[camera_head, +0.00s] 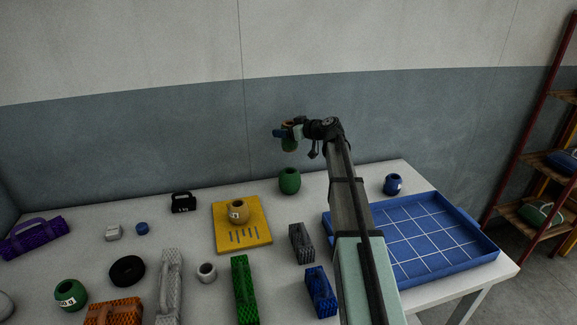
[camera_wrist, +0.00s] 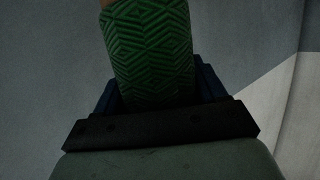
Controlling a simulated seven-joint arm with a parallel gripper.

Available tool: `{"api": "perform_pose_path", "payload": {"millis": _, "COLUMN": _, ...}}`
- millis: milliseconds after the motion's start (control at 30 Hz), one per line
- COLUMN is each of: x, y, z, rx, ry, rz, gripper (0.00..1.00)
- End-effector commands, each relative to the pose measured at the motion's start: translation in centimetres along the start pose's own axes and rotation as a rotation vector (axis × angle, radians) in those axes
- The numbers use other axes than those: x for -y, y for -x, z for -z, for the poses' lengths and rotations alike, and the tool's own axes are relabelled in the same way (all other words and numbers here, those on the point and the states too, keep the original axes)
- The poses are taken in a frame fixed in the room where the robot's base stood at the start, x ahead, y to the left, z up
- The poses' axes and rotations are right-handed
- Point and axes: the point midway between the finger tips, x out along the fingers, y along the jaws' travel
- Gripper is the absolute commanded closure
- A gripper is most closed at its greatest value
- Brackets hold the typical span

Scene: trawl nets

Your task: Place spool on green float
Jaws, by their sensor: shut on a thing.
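My gripper (camera_head: 287,134) is raised above the back of the table and shut on the spool (camera_head: 290,144), a small green and tan thing. In the wrist view the spool (camera_wrist: 150,55) shows a green ridged pattern between the dark jaws, with a bit of brown at its top edge. A plain green round float (camera_head: 289,181) stands on the table below the gripper in the head view, apart from the spool. Another green round thing with a white label (camera_head: 70,294) stands at the front left.
A yellow board (camera_head: 259,226) bears a tan round float (camera_head: 238,211). A blue gridded tray (camera_head: 425,235) lies at the right, with a blue float (camera_head: 393,184) behind it. Several netting blocks, a black ring (camera_head: 127,271) and a black weight (camera_head: 184,202) stand at left and front.

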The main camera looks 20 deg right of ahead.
Motion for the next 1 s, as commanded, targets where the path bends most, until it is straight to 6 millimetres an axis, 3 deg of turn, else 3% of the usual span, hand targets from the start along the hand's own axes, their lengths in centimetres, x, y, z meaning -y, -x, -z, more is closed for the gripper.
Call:
{"api": "perform_pose_path", "payload": {"millis": 367, "x": 0.0, "y": -1.6, "z": -5.1, "rx": 0.001, "ry": -0.002, "rz": 0.0, "gripper": 0.65}}
{"api": "perform_pose_path", "payload": {"millis": 567, "x": 0.0, "y": -1.9, "z": -6.3, "rx": -0.001, "ry": -0.001, "rz": 0.0, "gripper": 0.65}}
{"api": "perform_pose_path", "payload": {"millis": 800, "x": 0.0, "y": -2.8, "z": -8.9, "rx": 0.0, "ry": -0.001, "rz": 0.001, "gripper": 0.65}}
{"api": "perform_pose_path", "payload": {"millis": 1000, "x": 0.0, "y": -2.9, "z": -9.2, "rx": -0.001, "ry": -0.001, "rz": 0.0, "gripper": 0.65}}
